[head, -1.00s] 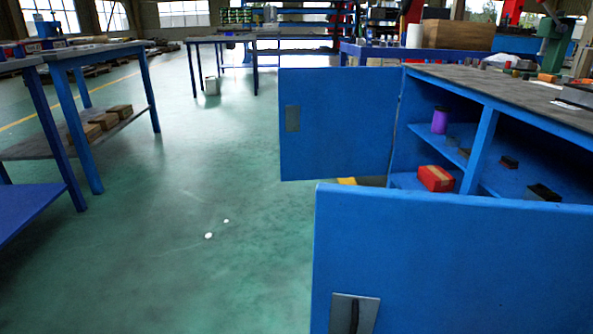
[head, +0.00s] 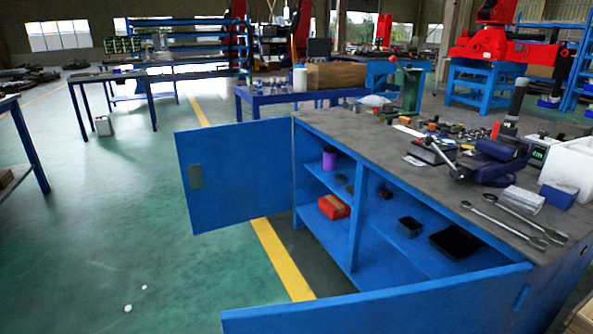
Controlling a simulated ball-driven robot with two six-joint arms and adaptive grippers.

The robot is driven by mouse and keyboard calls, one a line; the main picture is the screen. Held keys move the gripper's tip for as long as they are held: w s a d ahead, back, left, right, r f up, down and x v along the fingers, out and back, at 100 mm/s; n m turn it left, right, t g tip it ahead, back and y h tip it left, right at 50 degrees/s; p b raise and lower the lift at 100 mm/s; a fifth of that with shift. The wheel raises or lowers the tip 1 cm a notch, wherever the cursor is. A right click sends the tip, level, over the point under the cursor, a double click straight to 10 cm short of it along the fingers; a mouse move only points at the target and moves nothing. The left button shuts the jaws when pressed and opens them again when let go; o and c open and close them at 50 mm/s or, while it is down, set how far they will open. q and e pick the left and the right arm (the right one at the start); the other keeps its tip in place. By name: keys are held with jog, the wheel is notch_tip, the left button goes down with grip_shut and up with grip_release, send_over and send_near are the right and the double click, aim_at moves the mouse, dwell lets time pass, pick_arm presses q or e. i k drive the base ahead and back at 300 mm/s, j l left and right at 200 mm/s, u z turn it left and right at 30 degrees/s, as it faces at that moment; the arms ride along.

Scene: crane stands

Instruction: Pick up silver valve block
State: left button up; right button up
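A silver, blocky piece (head: 522,199) lies on the right part of the grey workbench top, beside two wrenches and a small blue box. It looks like the silver valve block, but it is too small to be sure. Neither of my grippers is in view.
The blue workbench (head: 350,135) has both doors open, the left door (head: 235,172) and near door (head: 380,306) jutting into the floor. Wrenches (head: 505,224), a blue vise-like tool (head: 495,163) and a white bin (head: 570,166) crowd the top.

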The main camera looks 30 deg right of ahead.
aim_at(405, 227)
jog(key=l+z, duration=0.1)
jog(key=z, duration=0.3)
jog(key=k+l+z, duration=0.1)
jog(key=z, duration=0.25)
jog(key=l+z, duration=0.15)
jog(key=z, duration=0.25)
